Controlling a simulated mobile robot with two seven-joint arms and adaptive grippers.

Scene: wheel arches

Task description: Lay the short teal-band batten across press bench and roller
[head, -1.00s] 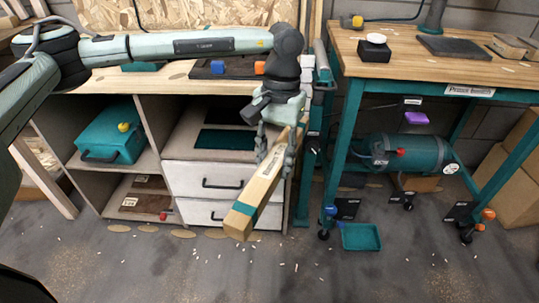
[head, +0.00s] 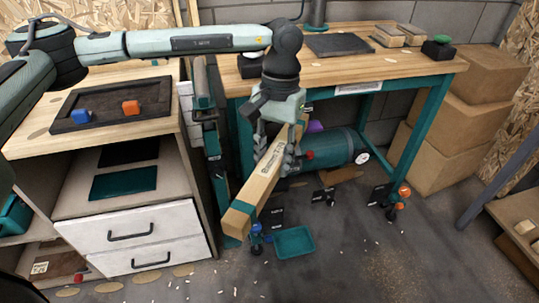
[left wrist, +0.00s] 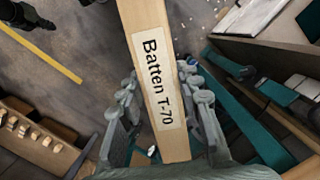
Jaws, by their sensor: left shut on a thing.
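My left gripper (head: 273,155) is shut around a long wooden batten (head: 255,198) with a teal band near its lower end. The batten hangs tilted in the air, its banded end low and toward me. In the left wrist view the batten (left wrist: 165,85) lies between the fingers, its label reading "Batten T-70". The press bench (head: 400,72), a wooden top on teal legs, stands behind the gripper and to the right. A teal stand with a grey roller (head: 202,85) at its top stands by the bench's left end. My right gripper is not in view.
A drawer cabinet (head: 135,235) with a dark tray (head: 108,103) on top stands at left. A dark mat (head: 338,44) and small blocks lie on the bench. A teal tray (head: 295,242) is on the floor. Boxes (head: 450,120) are stacked at right; the floor in front is mostly open.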

